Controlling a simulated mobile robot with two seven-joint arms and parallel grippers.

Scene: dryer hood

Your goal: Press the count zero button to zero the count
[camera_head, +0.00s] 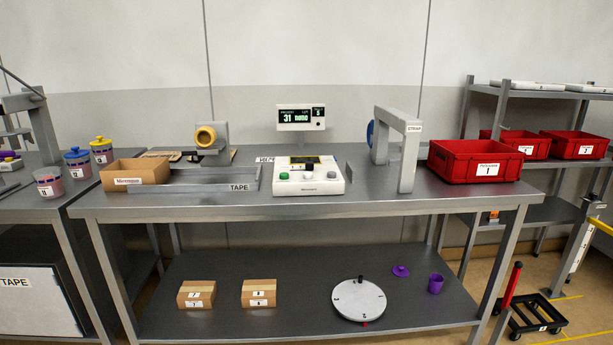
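A white control console (308,187) sits on the middle of the grey table. The button labels are too small to read, so I cannot tell which one is the count zero button. A display (300,117) stands behind the console and seems to read "31 none", with a small "5" at its right. Neither of my grippers is in view, and nothing covers the console top.
A cardboard box (136,173) and a grey TAPE tray (210,185) lie left of the console. A grey STRAP arch (402,150) and a red bin (474,160) stand to its right. The table's front edge (310,209) is bare before the console.

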